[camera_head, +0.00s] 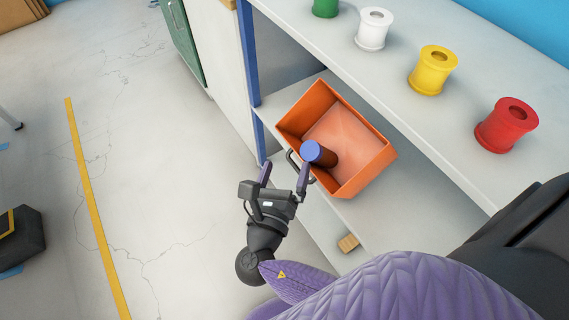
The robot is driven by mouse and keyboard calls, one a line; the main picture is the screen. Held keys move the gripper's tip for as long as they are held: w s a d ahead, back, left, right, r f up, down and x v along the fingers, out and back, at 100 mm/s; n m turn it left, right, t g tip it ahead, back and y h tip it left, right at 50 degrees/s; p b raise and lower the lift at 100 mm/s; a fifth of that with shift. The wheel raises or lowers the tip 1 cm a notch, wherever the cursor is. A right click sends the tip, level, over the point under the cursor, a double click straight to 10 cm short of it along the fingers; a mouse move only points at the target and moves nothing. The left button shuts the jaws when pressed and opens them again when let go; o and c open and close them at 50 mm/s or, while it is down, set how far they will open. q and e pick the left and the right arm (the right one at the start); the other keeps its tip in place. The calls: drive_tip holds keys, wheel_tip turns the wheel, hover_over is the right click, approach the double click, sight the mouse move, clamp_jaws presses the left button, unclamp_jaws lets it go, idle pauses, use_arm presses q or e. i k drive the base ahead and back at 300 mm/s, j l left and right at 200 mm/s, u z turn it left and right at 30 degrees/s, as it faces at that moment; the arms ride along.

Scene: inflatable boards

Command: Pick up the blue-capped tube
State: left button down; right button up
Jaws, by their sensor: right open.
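The blue-capped tube (311,151) stands in an orange bin (364,180), close to the bin's near left wall. Its blue cap faces up toward me and its darker body slants down into the bin. My right gripper (285,167) is open and empty, just outside the bin at its lower left. Its right finger is close to the tube's cap in the picture; I cannot tell whether they touch. My left gripper is not in view.
The bin sits on a lower shelf under a white upper shelf (440,130), which carries green, white, yellow (432,72) and red (506,127) spools. A blue post (249,60) stands left of the bin. A small wooden block (348,243) lies below. Open floor lies left.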

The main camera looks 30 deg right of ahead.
sight(311, 151)
drive_tip(key=k+j, duration=0.35)
drive_tip(key=j, duration=0.2)
drive_tip(key=k+j, duration=0.35)
drive_tip(key=j, duration=0.15)
